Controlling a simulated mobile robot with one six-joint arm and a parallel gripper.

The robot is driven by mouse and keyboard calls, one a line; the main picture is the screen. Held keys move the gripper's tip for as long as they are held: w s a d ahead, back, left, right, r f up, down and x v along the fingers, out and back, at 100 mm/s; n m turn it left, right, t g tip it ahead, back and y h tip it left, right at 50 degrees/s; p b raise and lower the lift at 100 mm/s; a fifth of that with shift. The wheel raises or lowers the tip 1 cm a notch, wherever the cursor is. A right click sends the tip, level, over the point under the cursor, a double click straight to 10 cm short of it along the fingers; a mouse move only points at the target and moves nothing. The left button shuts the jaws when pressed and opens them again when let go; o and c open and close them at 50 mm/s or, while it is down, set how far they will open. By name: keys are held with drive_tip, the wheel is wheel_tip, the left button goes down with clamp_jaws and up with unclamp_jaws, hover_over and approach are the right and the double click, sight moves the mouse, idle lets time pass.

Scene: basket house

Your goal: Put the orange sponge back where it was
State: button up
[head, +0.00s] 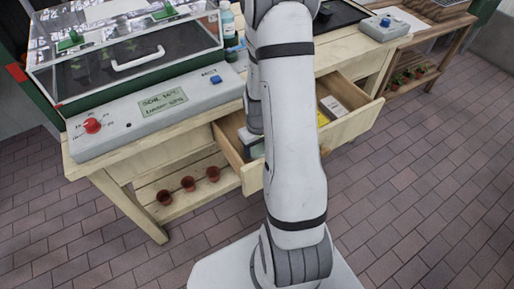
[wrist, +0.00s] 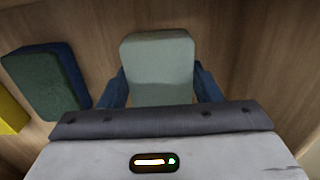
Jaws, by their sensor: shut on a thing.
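My gripper (wrist: 161,88) is shut on a pale grey-green block (wrist: 158,62), with one dark blue finger on each side of it. No orange sponge is visible in either view. In the wrist view the block is over the wooden inside of a drawer; I cannot tell whether it touches the bottom. In the head view the open drawer (head: 354,122) sits under the bench top, and my arm hides its middle and most of my gripper.
A dark green and blue block (wrist: 45,82) lies left of my gripper, with a yellow thing (wrist: 10,112) beyond it. A bench panel with a red knob (head: 92,125) is above the drawer. Small pots (head: 188,184) stand on the lower shelf.

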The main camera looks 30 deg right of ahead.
sight(257, 148)
drive_tip(key=shift+f, duration=0.1)
drive_tip(key=o, duration=0.5)
drive_tip(key=shift+f, duration=0.1)
drive_tip(key=o, duration=0.4)
drive_tip(key=shift+o, duration=0.2)
wheel_tip(257, 148, up, 11)
drive_tip(key=p, duration=0.2)
drive_tip(key=s+a+r+t, duration=0.1)
drive_tip(key=s+a+r, duration=0.4)
drive_tip(key=r, duration=0.3)
drive_tip(key=s+a+r+t, duration=0.1)
drive_tip(key=s+a+r, duration=0.5)
drive_tip(key=a+r, duration=0.1)
drive_tip(key=shift+s+a+r, duration=0.25)
drive_tip(key=shift+a+r, duration=0.05)
drive_tip(key=shift+r, duration=0.45)
